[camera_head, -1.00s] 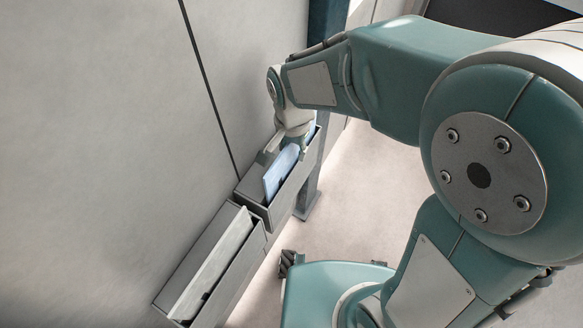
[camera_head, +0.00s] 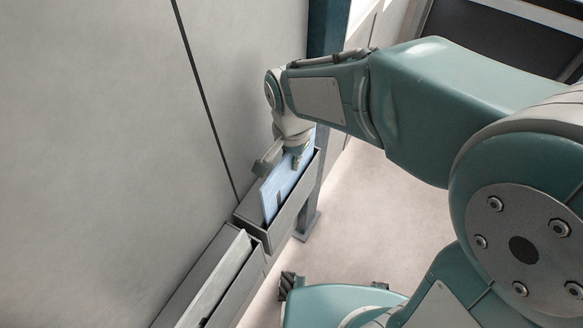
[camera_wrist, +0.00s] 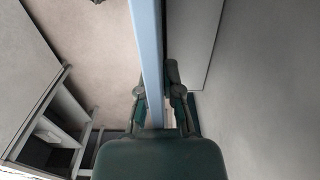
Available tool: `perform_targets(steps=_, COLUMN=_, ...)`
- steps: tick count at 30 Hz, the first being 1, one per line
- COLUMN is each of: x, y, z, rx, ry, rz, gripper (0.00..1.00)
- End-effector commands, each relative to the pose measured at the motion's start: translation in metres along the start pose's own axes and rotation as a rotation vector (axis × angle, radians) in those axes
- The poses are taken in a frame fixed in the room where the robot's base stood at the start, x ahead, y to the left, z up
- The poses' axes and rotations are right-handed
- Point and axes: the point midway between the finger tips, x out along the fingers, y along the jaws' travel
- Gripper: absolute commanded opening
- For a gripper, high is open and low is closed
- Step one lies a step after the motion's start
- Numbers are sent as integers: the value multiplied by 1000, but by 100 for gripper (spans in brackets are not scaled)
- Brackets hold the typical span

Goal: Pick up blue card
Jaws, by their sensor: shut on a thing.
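The blue card (camera_head: 283,187) stands on edge at the far grey wall holder (camera_head: 292,208), its lower edge hidden by or close to the holder's rim. My gripper (camera_head: 281,162) is over the holder and shut on the card's upper part. In the wrist view the card (camera_wrist: 148,50) runs as a pale blue strip between the two fingers of my gripper (camera_wrist: 154,90), one on each side. I cannot tell whether the card's lower edge still touches the holder's bottom.
A nearer grey holder (camera_head: 236,284) on the same wall holds a white card (camera_head: 214,285). A dark blue-green post (camera_head: 322,60) rises beside the far holder. Bare floor (camera_head: 370,215) lies to the right. The wall (camera_head: 90,150) is close on the left.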

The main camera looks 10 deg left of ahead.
Motion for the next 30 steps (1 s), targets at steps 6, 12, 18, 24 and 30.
perform_targets(steps=6, x=-41, y=-1, z=0, rx=0, ry=3, rz=-4, gripper=0)
perform_targets(steps=12, x=-77, y=0, z=0, rx=0, ry=3, rz=-4, gripper=0)
perform_targets(steps=18, x=-114, y=-1, z=0, rx=0, ry=3, rz=-4, gripper=0)
perform_targets(steps=24, x=-153, y=-1, z=0, rx=0, ry=3, rz=-4, gripper=0)
perform_targets(steps=30, x=-195, y=-1, z=0, rx=0, ry=2, rz=-3, gripper=0)
